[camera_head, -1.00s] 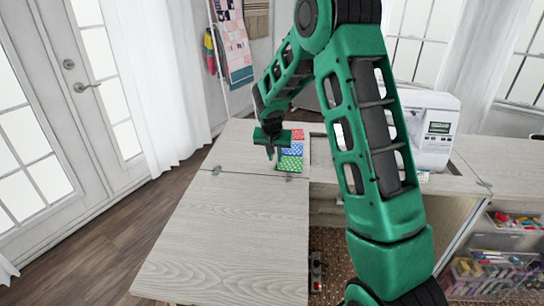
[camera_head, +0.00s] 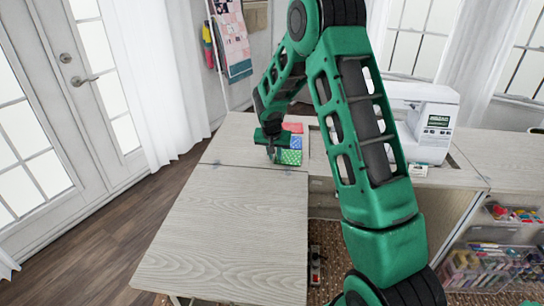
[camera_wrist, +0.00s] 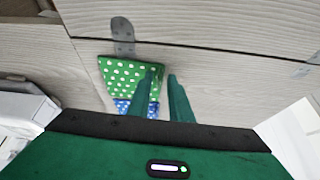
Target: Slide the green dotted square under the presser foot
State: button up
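The green dotted square (camera_wrist: 122,75) lies on the wooden cabinet top in the wrist view, with part of a blue dotted square (camera_wrist: 123,105) showing beside it. My gripper (camera_wrist: 164,73) is open, with a narrow gap between its fingers. One finger overlaps the green square's right edge in the picture; the other is just off it, over bare wood. I cannot tell whether either touches the cloth. In the head view my gripper (camera_head: 273,158) is beside the row of squares. The sewing machine (camera_head: 435,110) stands to the right; its presser foot is hidden behind my arm.
A red square (camera_head: 293,127) lies at the far end of the row. The bare wooden leaf (camera_head: 225,230) in front is clear. A metal hinge (camera_wrist: 122,35) is close to the green square. Clear bins of supplies (camera_head: 490,265) stand low at right.

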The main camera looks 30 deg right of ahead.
grip_shut()
jog(key=shift+s+r, duration=0.1)
jog(key=shift+r, duration=2.45)
jog(key=shift+s, duration=0.1)
